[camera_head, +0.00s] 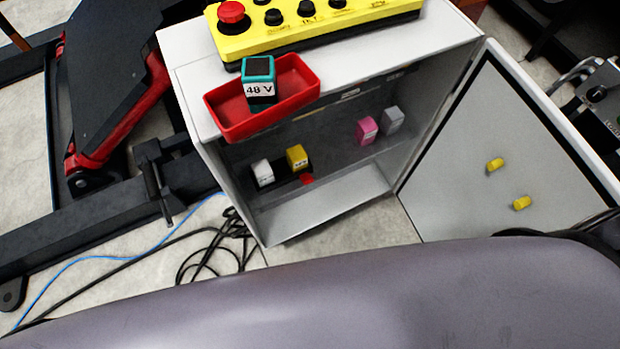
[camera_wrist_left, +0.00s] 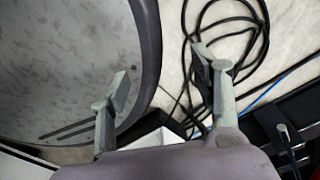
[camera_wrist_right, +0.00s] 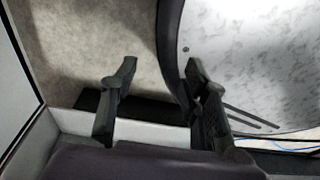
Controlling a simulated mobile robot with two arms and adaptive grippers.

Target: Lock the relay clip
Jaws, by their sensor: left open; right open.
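An open grey cabinet (camera_head: 185,75) stands in the head view. Inside it, a white relay (camera_head: 262,172), a yellow relay (camera_head: 297,157), a pink relay (camera_head: 367,130) and a grey relay (camera_head: 392,120) sit in a row. A small red piece (camera_head: 307,180) shows below the yellow relay; I cannot tell if it is the clip or how it is set. A teal relay marked 48 V (camera_head: 259,88) stands in a red tray (camera_head: 225,113) on the cabinet top. My left gripper (camera_wrist_left: 163,78) and right gripper (camera_wrist_right: 160,75) are open and empty, outside the head view.
A yellow control box (camera_head: 350,22) with a red button (camera_head: 231,12) lies on the cabinet top. The cabinet door (camera_head: 480,140) stands open at right, with two yellow knobs. Black cables (camera_head: 215,250) lie on the floor. A black and red machine frame (camera_head: 95,150) stands at left.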

